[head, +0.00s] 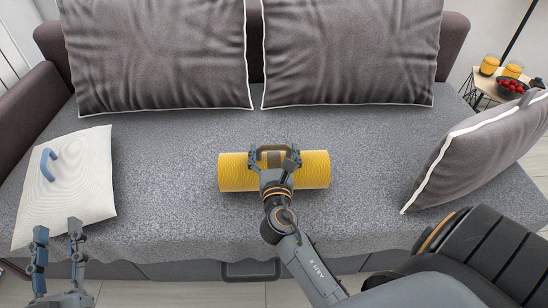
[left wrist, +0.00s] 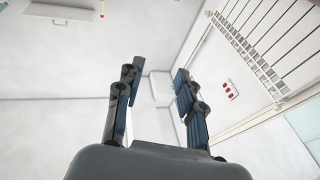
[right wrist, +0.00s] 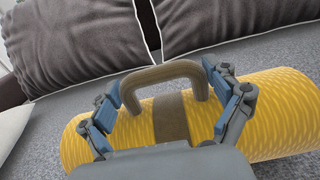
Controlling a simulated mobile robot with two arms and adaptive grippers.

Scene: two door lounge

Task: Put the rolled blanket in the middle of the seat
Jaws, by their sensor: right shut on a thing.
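The rolled blanket (head: 313,169) is a yellow textured cylinder with a brown band and a handle on top. It lies crosswise at the middle of the grey sofa seat (head: 160,150). My right gripper (head: 275,156) is over its middle, with its fingers at the two sides of the handle. In the right wrist view the blanket (right wrist: 285,110) fills the lower part and the brown handle (right wrist: 165,73) stands between the fingers. Whether the blanket's underside touches the seat is hidden. My left gripper (head: 57,240) is open and empty at the front left; its open fingers also show in the left wrist view (left wrist: 155,95).
Two grey cushions (head: 160,50) lean on the sofa back, and another (head: 470,150) stands at the right. A white cushion (head: 85,185) with a blue handle (head: 47,164) lies at the left. A side table (head: 483,85) holds yellow glasses and a bowl of red fruit.

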